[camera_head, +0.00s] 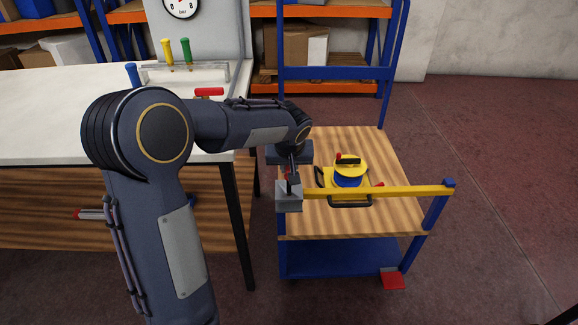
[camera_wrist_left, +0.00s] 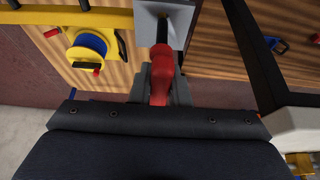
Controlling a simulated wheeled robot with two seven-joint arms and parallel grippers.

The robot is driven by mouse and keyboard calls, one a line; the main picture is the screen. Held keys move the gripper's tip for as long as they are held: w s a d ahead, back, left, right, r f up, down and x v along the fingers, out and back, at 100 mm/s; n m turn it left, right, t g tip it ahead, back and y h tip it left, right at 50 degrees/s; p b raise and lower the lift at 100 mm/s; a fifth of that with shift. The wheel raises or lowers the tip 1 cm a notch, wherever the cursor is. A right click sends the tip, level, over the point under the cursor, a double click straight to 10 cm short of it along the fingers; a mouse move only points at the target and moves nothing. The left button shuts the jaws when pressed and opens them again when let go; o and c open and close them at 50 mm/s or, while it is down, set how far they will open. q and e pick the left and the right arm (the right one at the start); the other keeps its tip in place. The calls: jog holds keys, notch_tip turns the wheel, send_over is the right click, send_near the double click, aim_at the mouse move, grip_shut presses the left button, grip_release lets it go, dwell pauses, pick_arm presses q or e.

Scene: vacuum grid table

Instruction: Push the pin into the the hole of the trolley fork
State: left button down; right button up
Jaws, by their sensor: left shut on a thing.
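My left gripper (camera_head: 291,172) is shut on the red-handled pin (camera_wrist_left: 161,78) at the left front corner of the trolley. In the left wrist view the pin's dark shaft points to the grey trolley fork (camera_wrist_left: 178,14); I cannot tell how deep it sits in the hole. In the head view the grey fork (camera_head: 289,204) is at the left end of the yellow bar (camera_head: 400,191), right below the gripper. The pin is mostly hidden there by the gripper. My right gripper is not in view.
The trolley (camera_head: 390,160) has a wooden top with a yellow and blue reel (camera_head: 348,175) on it. A white table (camera_head: 60,90) with a tool rack holding screwdrivers (camera_head: 187,52) stands to the left. Shelves stand behind.

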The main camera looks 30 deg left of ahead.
aim_at(289, 171)
pick_arm(q)
jog(key=shift+f+b, duration=2.9)
jog(key=shift+f, duration=0.3)
dwell(0.4)
jog(key=c, duration=1.3)
grip_release()
jog(key=p+v, duration=0.1)
jog(key=v, duration=0.7)
jog(key=shift+p, duration=0.35)
jog(key=shift+f, duration=0.1)
